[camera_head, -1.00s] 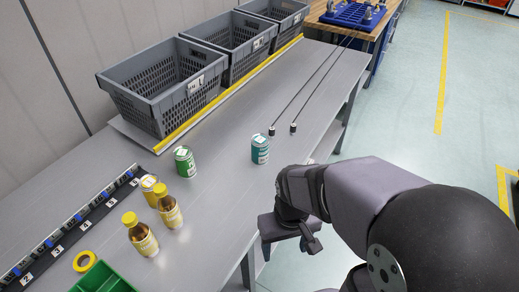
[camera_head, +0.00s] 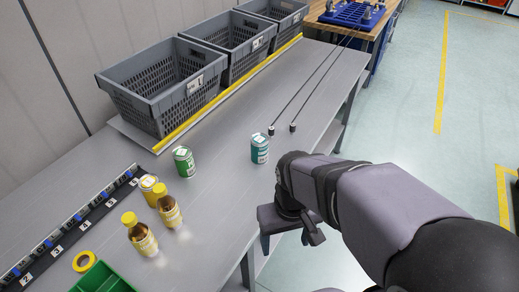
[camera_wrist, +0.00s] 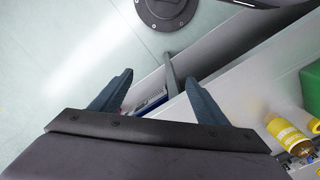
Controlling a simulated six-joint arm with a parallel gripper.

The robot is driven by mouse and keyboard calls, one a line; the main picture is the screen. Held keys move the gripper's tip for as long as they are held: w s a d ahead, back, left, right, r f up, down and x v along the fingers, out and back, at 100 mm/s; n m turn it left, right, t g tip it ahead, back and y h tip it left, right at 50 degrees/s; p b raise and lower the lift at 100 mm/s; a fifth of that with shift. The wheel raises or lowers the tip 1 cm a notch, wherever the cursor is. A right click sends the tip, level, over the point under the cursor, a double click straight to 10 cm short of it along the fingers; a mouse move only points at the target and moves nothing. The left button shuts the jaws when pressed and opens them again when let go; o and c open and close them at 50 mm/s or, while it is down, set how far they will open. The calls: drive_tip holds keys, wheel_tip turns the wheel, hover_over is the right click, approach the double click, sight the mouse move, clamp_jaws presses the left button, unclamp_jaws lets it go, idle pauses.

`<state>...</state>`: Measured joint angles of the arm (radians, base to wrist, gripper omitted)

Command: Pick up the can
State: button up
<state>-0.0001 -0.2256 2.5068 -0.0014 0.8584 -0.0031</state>
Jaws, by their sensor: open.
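A teal can (camera_head: 260,148) stands upright on the grey table, near its right edge. A green can (camera_head: 184,161) stands upright to its left, and a yellow can (camera_head: 151,189) stands nearer, beside the bottles. My gripper (camera_head: 288,240) hangs at the table's front right edge, below the teal can in the picture and apart from it. In the wrist view my gripper (camera_wrist: 162,92) has its two fingers spread with nothing between them. The wrist view shows the floor and table edge below, and no can that I can make out.
Two yellow-capped bottles (camera_head: 155,222) stand at the lower left, with a yellow tape roll (camera_head: 84,261) and a green bin (camera_head: 103,279). Grey crates (camera_head: 165,88) line the back behind a yellow strip. Two thin rods (camera_head: 315,85) lie beyond the teal can.

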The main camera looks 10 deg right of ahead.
drive_tip(key=r, duration=0.2)
drive_tip(key=t+b, duration=0.9)
drive_tip(key=t, duration=0.3)
approach(263, 152)
drive_tip(key=shift+n, duration=0.3)
drive_tip(key=d+f, duration=0.3)
drive_tip(key=shift+d+f, duration=0.1)
drive_tip(key=shift+d, duration=0.1)
wheel_tip(263, 152, up, 3)
drive_tip(key=w+a+n+t+y+b, duration=0.1)
drive_tip(key=w+a+t+y+b, duration=0.15)
drive_tip(key=t+b, duration=0.2)
drive_tip(key=shift+t+y, duration=0.35)
drive_tip(key=shift+t, duration=0.3)
drive_tip(key=f+p, duration=0.1)
drive_tip(key=f, duration=0.4)
drive_tip(key=shift+d+f, duration=0.15)
drive_tip(key=shift+d, duration=0.05)
drive_tip(key=shift+w+a+p, duration=0.25)
drive_tip(key=shift+w+p, duration=0.1)
drive_tip(key=shift+w, duration=0.85)
drive_tip(key=shift+w+a+p, duration=0.25)
drive_tip(key=shift+w+p, duration=0.1)
drive_tip(key=shift+w, duration=0.85)
drive_tip(key=shift+w+a+p, duration=0.25)
drive_tip(key=shift+w+p, duration=0.1)
drive_tip(key=shift+w, duration=0.9)
drive_tip(key=shift+r, duration=0.2)
drive_tip(key=c, duration=1.4)
drive_tip(key=shift+r, duration=0.15)
